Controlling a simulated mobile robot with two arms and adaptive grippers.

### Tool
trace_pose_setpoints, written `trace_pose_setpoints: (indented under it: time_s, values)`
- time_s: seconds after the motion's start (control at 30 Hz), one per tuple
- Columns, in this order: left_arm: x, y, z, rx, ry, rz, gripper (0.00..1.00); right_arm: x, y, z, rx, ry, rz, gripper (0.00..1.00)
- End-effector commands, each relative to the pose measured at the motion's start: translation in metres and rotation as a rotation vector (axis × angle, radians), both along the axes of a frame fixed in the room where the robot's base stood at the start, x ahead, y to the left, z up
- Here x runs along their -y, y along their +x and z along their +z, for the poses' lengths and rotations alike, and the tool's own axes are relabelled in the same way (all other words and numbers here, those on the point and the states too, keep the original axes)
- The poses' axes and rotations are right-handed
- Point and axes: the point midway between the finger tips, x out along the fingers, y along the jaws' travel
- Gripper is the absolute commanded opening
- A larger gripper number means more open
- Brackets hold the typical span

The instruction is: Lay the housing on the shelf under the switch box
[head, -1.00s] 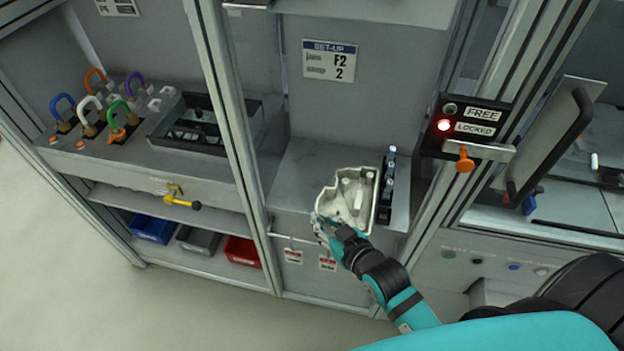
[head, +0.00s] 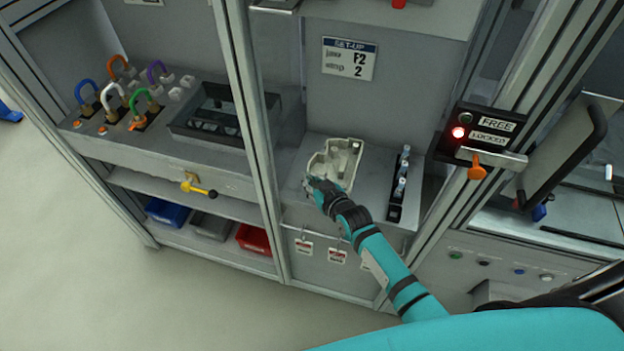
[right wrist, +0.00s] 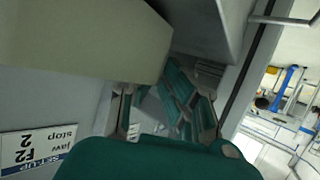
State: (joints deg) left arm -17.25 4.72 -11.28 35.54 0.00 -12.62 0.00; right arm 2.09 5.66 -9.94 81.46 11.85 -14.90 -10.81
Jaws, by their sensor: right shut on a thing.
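The housing (head: 342,155) is a pale, open-topped casting with inner walls, at the middle of the head view. My right gripper (head: 318,187) is shut on its near left edge. The housing is over the grey shelf (head: 370,190) in the middle bay, below the set-up sign; I cannot tell whether it touches the surface. The switch box (head: 484,132), marked FREE and LOCKED with a red lamp lit, is on the post to the right. In the right wrist view my gripper's fingers (right wrist: 165,108) show, with a large pale shape at upper left. My left gripper is out of view.
A narrow black rack with small bottles (head: 399,185) stands right of the housing. A frame post (head: 250,140) bounds the bay on the left. Beyond it are coloured padlocks (head: 130,100) and a black tray (head: 212,118). A clear shelf strip lies between housing and rack.

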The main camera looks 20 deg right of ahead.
Motion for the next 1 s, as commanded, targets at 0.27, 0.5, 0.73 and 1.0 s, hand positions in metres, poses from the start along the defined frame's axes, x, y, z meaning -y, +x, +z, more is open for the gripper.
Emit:
trace_pose_setpoints:
  time_s: [0.27,0.5,0.73,1.0]
  values:
    - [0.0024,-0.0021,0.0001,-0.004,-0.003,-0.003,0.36,0.0002,0.0005,-0.002,0.004,-0.001,0.0,0.0]
    - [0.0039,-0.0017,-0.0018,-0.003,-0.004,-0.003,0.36,0.0002,-0.0002,-0.0059,0.001,-0.001,0.0,0.17]
    - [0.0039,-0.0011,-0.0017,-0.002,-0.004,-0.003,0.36,0.0002,-0.0003,-0.0059,0.001,-0.001,0.0,0.29]
    - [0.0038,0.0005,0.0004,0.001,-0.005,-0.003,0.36,0.0015,-0.0075,-0.0015,-0.001,0.0,0.0,0.29]
